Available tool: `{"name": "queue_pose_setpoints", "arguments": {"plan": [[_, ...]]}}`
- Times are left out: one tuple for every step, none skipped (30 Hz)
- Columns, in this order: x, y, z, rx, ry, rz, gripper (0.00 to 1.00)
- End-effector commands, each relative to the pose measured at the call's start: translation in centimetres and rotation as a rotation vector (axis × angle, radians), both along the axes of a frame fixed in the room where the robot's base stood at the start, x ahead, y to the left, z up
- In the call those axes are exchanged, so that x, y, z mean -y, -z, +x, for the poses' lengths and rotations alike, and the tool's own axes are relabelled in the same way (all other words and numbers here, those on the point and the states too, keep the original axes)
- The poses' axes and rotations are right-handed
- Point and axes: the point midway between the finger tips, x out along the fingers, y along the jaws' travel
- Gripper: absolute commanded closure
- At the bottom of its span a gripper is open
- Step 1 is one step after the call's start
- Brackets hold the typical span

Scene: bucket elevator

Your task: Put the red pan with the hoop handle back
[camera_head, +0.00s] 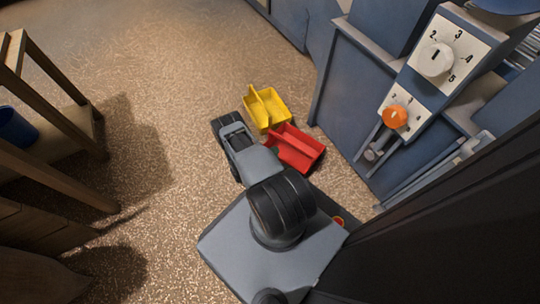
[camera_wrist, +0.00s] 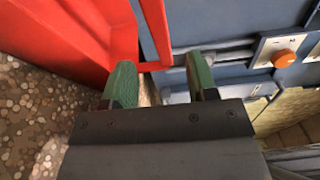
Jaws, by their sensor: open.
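A red pan (camera_head: 297,150) shows in the head view just right of my arm, its open side up. In the wrist view the red pan (camera_wrist: 75,35) fills the upper left, close to the jaws. A thin red bar (camera_wrist: 155,25), which looks like its hoop handle, runs down between the lines of the two fingers, just beyond the tips. My gripper (camera_wrist: 161,76) is open, with green fingertips on either side of that bar. Whether a finger touches the pan I cannot tell. In the head view my arm hides the fingers.
A yellow pan (camera_head: 266,108) with a divider is close behind the red pan. A blue-grey machine at right carries a white dial (camera_head: 435,57) and an orange knob (camera_head: 395,117). A wooden rack (camera_head: 60,120) with a blue bucket (camera_head: 15,127) stands left. Speckled floor between is clear.

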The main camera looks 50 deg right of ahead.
Motion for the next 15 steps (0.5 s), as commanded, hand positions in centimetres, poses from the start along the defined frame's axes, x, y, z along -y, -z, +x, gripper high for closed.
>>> {"name": "queue_pose_setpoints", "arguments": {"plan": [[-0.7, -0.1, 0.3, 0.001, -0.003, 0.0, 0.47], [-1.0, -0.1, 0.4, 0.001, -0.004, 0.0, 0.47], [-1.3, -0.1, 0.5, 0.001, -0.002, 0.0, 0.47], [-1.6, 0.0, 0.6, 0.001, -0.002, 0.0, 0.47], [-1.8, 0.0, 0.7, 0.001, -0.002, 0.0, 0.47], [-2.0, 0.0, 0.7, 0.001, -0.001, 0.0, 0.47], [-2.1, 0.0, 0.7, 0.001, 0.0, 0.0, 0.47], [-2.2, 0.0, 0.7, 0.001, 0.0, 0.0, 0.47], [-2.3, 0.0, 0.8, 0.001, 0.001, 0.0, 0.47], [-2.4, 0.0, 0.8, 0.004, 0.001, 0.0, 0.47], [-2.4, -0.2, 1.0, 0.01, 0.004, -0.001, 0.47], [-2.4, -0.5, 1.3, 0.026, 0.01, -0.002, 0.47], [-2.4, -0.9, 1.6, 0.045, 0.018, -0.002, 0.47], [-2.4, -1.5, 2.0, 0.069, 0.029, -0.003, 0.47], [-2.4, -2.6, 2.7, 0.115, 0.049, -0.007, 0.47]]}}
